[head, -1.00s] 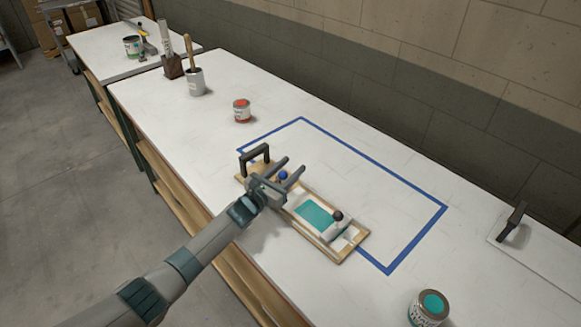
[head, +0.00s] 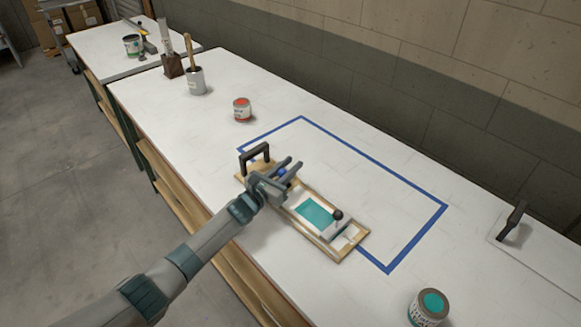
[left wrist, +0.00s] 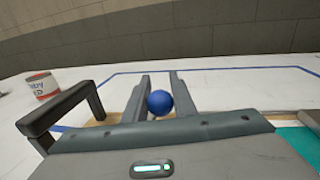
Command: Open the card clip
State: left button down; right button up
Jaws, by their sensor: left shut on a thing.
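A long wooden board (head: 325,246) lies on the white bench with a black arched handle (head: 255,155) at its far left end. A teal card (head: 314,211) lies on it, with a pale block and a black ball knob (head: 337,215) near the right end. A blue ball knob (head: 282,172) stands near the black handle; it also shows in the left wrist view (left wrist: 160,102). My left gripper (head: 294,164) is shut on the blue knob, one finger on each side. The clip under the knob is hidden by my gripper. My right gripper is out of view.
Blue tape (head: 375,160) outlines a mostly clear area behind the board. A red-topped can (head: 242,109) stands at the back left, a teal-topped can (head: 428,307) at the front right. A black handle (head: 512,221) stands on a pale panel at right.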

pick_arm(q)
jog(key=n, duration=0.1)
jog(key=w+a+n, duration=0.1)
jog(key=n, duration=0.1)
jog(key=shift+w+a+r+n+g+b, duration=0.25)
jog(key=shift+a+r+n+g+b, duration=0.05)
jog(key=shift+a+b, duration=0.1)
jog(key=shift+w+a+n, duration=0.55)
jog(key=shift+a+n, duration=0.05)
jog(key=shift+n, duration=0.6)
jog(key=shift+w+a+f+n+g+b, duration=0.1)
jog(key=shift+w+a+n+g+b, duration=0.2)
jog(key=shift+n, duration=0.3)
jog(key=shift+w+a+f+n+g+b, duration=0.1)
jog(key=shift+w+a+n+g+b, duration=0.15)
jog(key=shift+n, duration=0.35)
jog(key=shift+w+a+f+n+g+b, duration=0.1)
jog(key=shift+w+a+f+n+b, duration=0.15)
jog(key=shift+n, duration=0.35)
jog(key=shift+w+a+f+n+g+b, duration=0.15)
jog(key=shift+a+n+b, duration=0.1)
jog(key=shift+n, duration=0.35)
jog(key=shift+w+a+f+n+g+b, duration=0.15)
jog(key=shift+w+a+n+b, duration=0.1)
jog(key=shift+n, duration=0.35)
jog(key=c, duration=1.5)
grip_release()
jog(key=shift+o, duration=0.2)
jog(key=shift+s, duration=0.1)
